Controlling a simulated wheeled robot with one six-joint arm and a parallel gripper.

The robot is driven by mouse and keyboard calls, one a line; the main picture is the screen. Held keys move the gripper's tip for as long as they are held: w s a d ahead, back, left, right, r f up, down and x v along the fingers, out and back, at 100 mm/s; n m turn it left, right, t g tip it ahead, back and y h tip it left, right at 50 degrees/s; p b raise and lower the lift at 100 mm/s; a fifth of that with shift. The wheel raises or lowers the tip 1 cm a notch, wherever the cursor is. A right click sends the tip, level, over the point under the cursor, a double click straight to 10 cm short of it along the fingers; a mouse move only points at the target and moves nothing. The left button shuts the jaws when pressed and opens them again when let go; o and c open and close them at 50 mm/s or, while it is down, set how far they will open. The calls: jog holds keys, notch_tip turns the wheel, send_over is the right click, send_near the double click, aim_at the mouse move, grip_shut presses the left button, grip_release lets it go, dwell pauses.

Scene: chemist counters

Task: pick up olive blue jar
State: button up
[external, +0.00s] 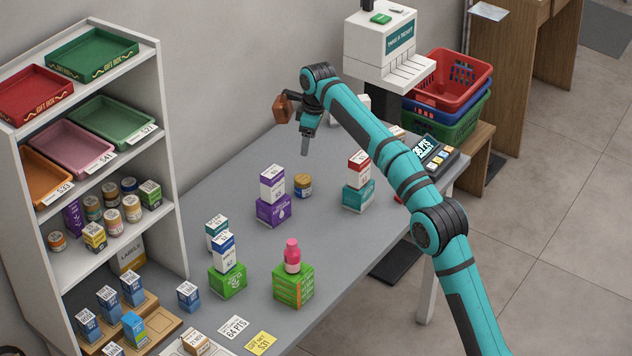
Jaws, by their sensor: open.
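A small jar (303,186) with a blue body and an olive-yellow band stands upright on the grey counter, just right of the stacked purple and white boxes. It looks like the olive blue jar. My gripper (305,152) is above the counter, up and behind the jar in the picture, pointing down. It is open and holds nothing that I can see; its far finger is mostly hidden. No contact with the jar shows.
Purple box (273,210) with a white box on top stands close left of the jar. A teal box (358,197) with a white-red box on it is to the right. Green boxes (293,288) stand in front. A shelf (165,150) with jars is left; a register (435,155) is right.

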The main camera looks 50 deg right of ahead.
aim_at(304, 178)
jog(key=f, duration=0.6)
jog(key=w+f, duration=0.1)
jog(key=f, duration=0.5)
jog(key=w+f, duration=0.1)
jog(key=f, duration=0.5)
jog(key=shift+w, duration=0.15)
jog(key=shift+r, duration=0.1)
jog(key=c, duration=1.1)
